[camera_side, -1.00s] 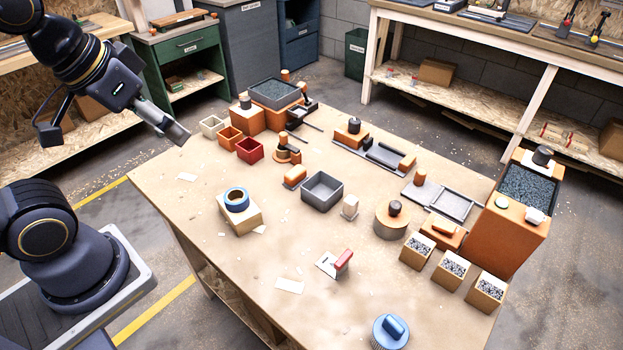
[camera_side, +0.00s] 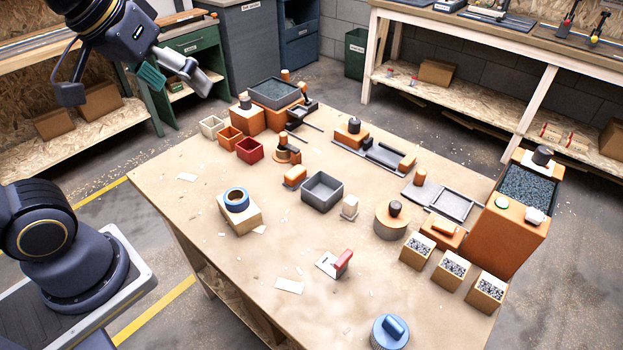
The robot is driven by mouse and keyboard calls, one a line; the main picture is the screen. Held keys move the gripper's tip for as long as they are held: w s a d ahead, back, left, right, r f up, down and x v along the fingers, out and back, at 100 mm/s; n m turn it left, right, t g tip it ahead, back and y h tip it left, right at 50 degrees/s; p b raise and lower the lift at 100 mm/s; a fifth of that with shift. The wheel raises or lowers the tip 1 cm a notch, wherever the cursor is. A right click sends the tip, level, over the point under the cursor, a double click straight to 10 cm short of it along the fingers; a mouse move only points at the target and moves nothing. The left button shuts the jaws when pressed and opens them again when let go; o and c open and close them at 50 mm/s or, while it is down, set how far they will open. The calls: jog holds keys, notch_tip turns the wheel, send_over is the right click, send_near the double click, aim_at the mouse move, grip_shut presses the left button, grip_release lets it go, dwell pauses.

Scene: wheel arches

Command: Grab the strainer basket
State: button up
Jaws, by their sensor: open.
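I cannot tell for sure which item is the strainer basket. A grey open-topped square box (camera_side: 322,191) sits in the middle of the wooden table. A flat grey framed tray (camera_side: 444,201) with an orange knob beside it lies to its right. My gripper (camera_side: 180,80) is at the upper left, high above and beyond the table's left edge. It is open and empty, its fingers apart and pointing down to the right. It is well away from the grey box and the framed tray.
Small white, orange and red bins (camera_side: 249,150) stand at the table's back left, beside a raised grey tray (camera_side: 275,92). A blue ring on a block (camera_side: 236,203), a red-handled tool (camera_side: 342,263) and a round blue-topped item (camera_side: 390,331) stand nearer. The left front tabletop is mostly clear.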

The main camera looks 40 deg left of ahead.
jog(key=w+d+r, duration=0.2)
jog(key=w+d, duration=0.3)
jog(key=w, duration=0.1)
jog(key=w+d+f+g+h, duration=0.1)
jog(key=w+d+f, duration=0.1)
jog(key=w+d, duration=0.35)
jog(key=w+d+f+g, duration=0.2)
jog(key=w+d, duration=0.1)
jog(key=d, duration=0.6)
jog(key=m+g+y, duration=0.1)
jog(key=m+g, duration=0.2)
jog(key=m, duration=0.2)
send_over(390, 333)
jog(key=w, duration=0.1)
notch_tip(390, 333, down, 20)
jog(key=r, duration=0.1)
jog(key=f, duration=1.1)
jog(key=shift+w+d+f, duration=0.1)
jog(key=shift+d, duration=0.1)
jog(key=f, duration=0.5)
jog(key=shift+s+a+f, duration=0.2)
jog(key=shift+s+f, duration=0.05)
jog(key=shift+f, duration=0.15)
